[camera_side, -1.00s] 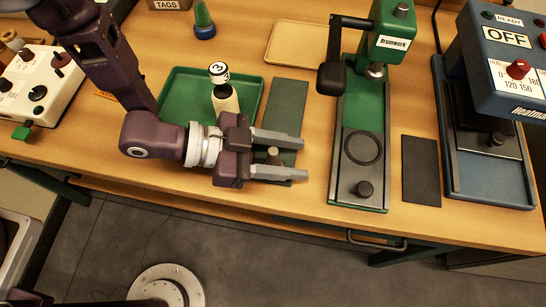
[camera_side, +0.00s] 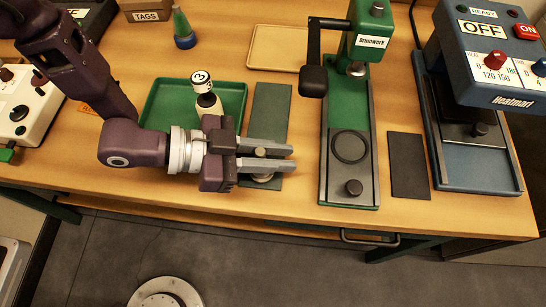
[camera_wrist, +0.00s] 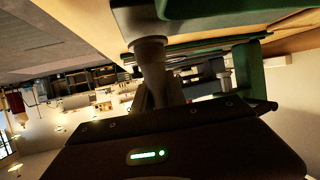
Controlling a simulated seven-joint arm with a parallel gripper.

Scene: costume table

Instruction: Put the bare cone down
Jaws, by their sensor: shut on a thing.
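My gripper (camera_side: 265,155) is shut on the bare cone (camera_side: 263,178), low in front of me at the near end of the dark green mat (camera_side: 270,110). The cone's small grey-brown top shows at the fingers, and part of its wider base shows below the nearer finger. The fingers hide its middle. I cannot tell whether its base touches the mat. In the wrist view a tapered grey piece with a wider brownish end (camera_wrist: 150,45), seemingly the cone, shows beyond the gripper body.
A green cone with blue base (camera_side: 183,28) stands behind. Right are a green press (camera_side: 345,185), a black pad (camera_side: 408,165) and a blue heat press (camera_side: 475,170).

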